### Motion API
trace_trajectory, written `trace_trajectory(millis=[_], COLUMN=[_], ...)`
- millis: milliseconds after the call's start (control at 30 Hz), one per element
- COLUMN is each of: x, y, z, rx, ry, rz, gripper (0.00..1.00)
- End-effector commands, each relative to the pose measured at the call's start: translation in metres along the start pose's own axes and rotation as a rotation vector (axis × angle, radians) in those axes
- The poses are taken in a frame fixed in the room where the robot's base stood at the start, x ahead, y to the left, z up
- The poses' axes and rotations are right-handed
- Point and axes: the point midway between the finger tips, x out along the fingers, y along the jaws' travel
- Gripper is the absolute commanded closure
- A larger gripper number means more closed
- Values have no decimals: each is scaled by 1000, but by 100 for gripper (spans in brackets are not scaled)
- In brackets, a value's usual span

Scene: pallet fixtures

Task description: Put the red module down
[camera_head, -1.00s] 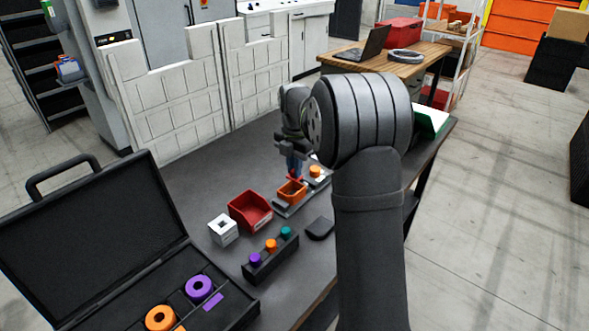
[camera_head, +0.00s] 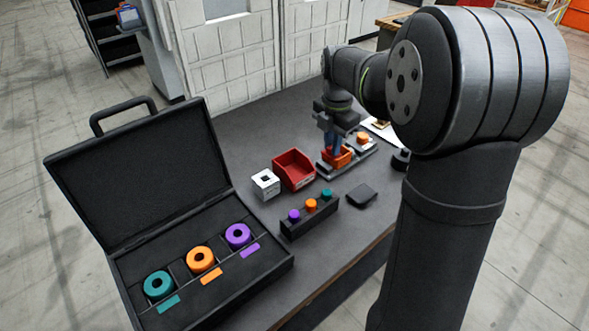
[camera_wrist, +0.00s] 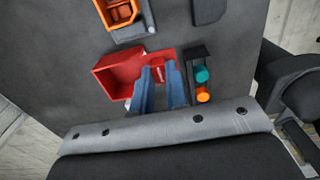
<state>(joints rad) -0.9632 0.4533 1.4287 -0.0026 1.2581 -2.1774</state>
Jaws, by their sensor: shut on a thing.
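My gripper is shut on the red module (camera_wrist: 161,62). The wrist view shows the module between the two blue fingers (camera_wrist: 162,82), pointing away from the camera. In the head view my gripper (camera_head: 332,144) points down and lines up with the orange tray (camera_head: 337,161); the module is hard to tell from that tray there. In the wrist view the orange tray (camera_wrist: 121,12) lies apart from the fingers, at the top edge. The fingers appear over the gap between the red bin (camera_wrist: 107,75) and the black rack (camera_wrist: 196,50). Their height is unclear.
An open black case (camera_head: 150,262) with teal, orange and purple rings stands at the left. A white block (camera_head: 265,185), the red bin (camera_head: 293,169) and the black rack (camera_head: 312,222) with coloured pegs lie near the gripper. A dark flat piece (camera_head: 362,196) lies right of the rack.

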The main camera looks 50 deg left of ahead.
Motion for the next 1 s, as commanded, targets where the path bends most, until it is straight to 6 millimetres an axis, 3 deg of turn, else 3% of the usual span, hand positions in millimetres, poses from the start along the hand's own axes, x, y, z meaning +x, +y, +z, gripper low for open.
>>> trace_trajectory(millis=[300, 433, 633, 900, 1000], x=[44, 56, 64, 99, 101], y=[62, 79, 86, 86, 86], z=[-38, -48, -53, -53, -52], rx=[-4, -2, 0, 0, 0], ry=[1, 0, 1, 1, 0], rz=[-2, -1, -1, -2, 1], gripper=[100, 100, 100, 100, 100])
